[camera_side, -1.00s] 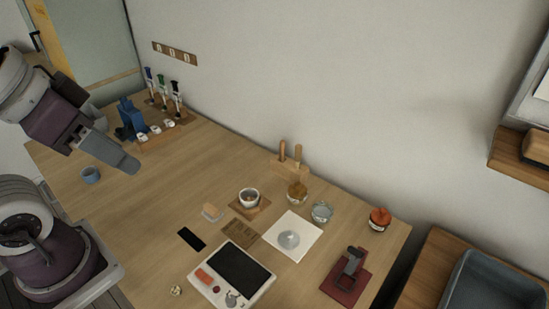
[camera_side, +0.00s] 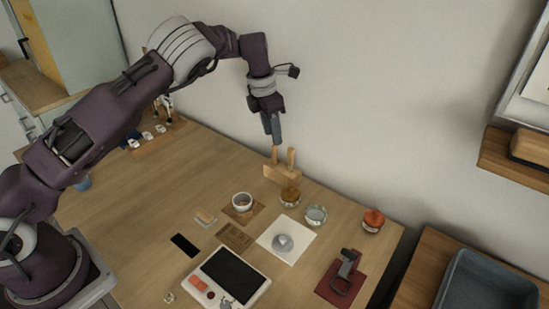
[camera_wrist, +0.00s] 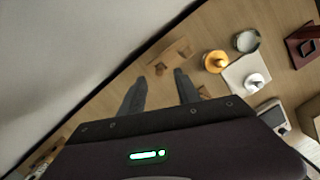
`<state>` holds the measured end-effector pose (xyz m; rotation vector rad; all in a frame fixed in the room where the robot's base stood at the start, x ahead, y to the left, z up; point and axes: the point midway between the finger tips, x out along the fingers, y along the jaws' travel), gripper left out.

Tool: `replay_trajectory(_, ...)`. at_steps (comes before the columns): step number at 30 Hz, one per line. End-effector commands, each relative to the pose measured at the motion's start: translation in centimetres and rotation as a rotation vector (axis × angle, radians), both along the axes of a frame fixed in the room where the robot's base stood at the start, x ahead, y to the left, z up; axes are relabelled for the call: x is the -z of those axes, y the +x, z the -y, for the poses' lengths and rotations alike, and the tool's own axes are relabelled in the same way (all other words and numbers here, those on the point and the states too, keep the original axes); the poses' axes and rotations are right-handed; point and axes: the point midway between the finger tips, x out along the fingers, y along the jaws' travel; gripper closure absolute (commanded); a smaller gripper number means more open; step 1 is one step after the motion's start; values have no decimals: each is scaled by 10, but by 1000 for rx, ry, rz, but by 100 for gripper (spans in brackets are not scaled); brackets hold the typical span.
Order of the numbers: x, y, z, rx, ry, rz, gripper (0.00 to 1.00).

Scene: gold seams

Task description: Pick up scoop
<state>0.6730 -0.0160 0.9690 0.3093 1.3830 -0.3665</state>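A wooden holder (camera_side: 281,174) stands near the wall with two upright wooden handles, a left handle (camera_side: 275,154) and a right handle (camera_side: 291,157). I cannot tell for sure which of these, if either, belongs to the scoop. My gripper (camera_side: 277,143) is above the holder, with its tips close to the left handle; I cannot tell whether they touch. In the wrist view my gripper (camera_wrist: 160,76) has its two fingers spread apart with nothing clearly between them. The holder (camera_wrist: 170,56) shows just beyond the fingertips there.
An amber jar (camera_side: 290,196) and a glass jar (camera_side: 316,215) stand just in front and right of the holder. A cup (camera_side: 243,202) on a wooden coaster, a white sheet (camera_side: 268,238) with a grey bowl, and a white device (camera_side: 243,289) lie nearer. The wall is close behind.

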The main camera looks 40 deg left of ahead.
Motion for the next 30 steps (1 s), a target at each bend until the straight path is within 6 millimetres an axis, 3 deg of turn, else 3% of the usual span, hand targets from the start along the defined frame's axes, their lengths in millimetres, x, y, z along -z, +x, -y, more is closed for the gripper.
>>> replay_trajectory(13, 75, 10, 4, -49, 8, -15, 61)
replay_trajectory(16, 85, 11, 4, -49, 8, -13, 61)
replay_trajectory(22, 86, 12, 4, -50, 7, -11, 61)
replay_trajectory(28, 86, 12, 4, -50, 7, -11, 98)
replay_trajectory(30, 85, 12, 4, -50, 7, -11, 100)
